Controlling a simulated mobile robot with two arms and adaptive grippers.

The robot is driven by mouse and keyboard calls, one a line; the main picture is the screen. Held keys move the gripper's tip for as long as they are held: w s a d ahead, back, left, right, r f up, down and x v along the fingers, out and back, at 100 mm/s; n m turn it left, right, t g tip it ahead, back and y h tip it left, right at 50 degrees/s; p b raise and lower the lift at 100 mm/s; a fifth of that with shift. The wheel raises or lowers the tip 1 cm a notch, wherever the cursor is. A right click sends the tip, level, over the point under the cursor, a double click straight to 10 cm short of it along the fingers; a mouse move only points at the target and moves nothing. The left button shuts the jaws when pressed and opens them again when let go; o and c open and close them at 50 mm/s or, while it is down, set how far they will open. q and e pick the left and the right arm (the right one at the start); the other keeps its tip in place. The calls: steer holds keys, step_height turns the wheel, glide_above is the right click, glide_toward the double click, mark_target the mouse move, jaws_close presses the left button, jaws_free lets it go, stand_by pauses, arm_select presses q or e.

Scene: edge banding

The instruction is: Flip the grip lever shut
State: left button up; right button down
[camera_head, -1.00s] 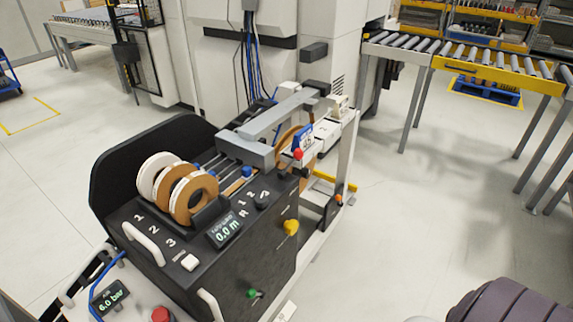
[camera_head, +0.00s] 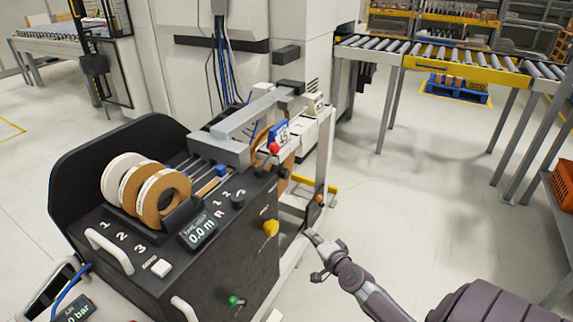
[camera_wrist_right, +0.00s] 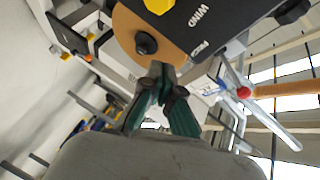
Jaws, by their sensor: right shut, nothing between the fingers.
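The machine is a black tape unit with rolls on top. A red ball knob (camera_head: 274,148) is by a blue tag (camera_head: 279,133) at its right end; the red knob also shows in the right wrist view (camera_wrist_right: 244,92). A small orange knob (camera_head: 319,199) sits on a dark plate on the right frame. I cannot tell which knob belongs to the grip lever. My right gripper (camera_head: 309,233) is below the orange knob, to the right of the black housing. Its green fingers (camera_wrist_right: 160,72) are shut and empty, apart from the red knob. My left gripper is out of view.
White frame posts (camera_head: 325,150) stand close to my right gripper. A roller conveyor (camera_head: 440,62) stands behind.

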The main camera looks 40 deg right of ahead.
mark_target(267, 160)
arm_select(q)
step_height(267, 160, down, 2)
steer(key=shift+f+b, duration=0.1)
steer(key=shift+b, duration=0.6)
arm_select(e)
step_height(267, 160, up, 18)
steer(key=w+d+m+t+h, duration=0.1)
steer(key=w+d+m+t, duration=0.1)
steer(key=m+t, duration=0.2)
steer(key=shift+d+f+m, duration=0.25)
steer(key=shift+m, duration=0.35)
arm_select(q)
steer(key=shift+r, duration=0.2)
arm_select(e)
steer(key=a+x, duration=0.2)
steer(key=x, duration=1)
steer(key=shift+w+a+r, duration=0.2)
steer(key=shift+w+a, duration=0.05)
steer(key=shift+w, duration=0.4)
arm_select(q)
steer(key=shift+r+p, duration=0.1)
steer(key=shift+p, duration=0.2)
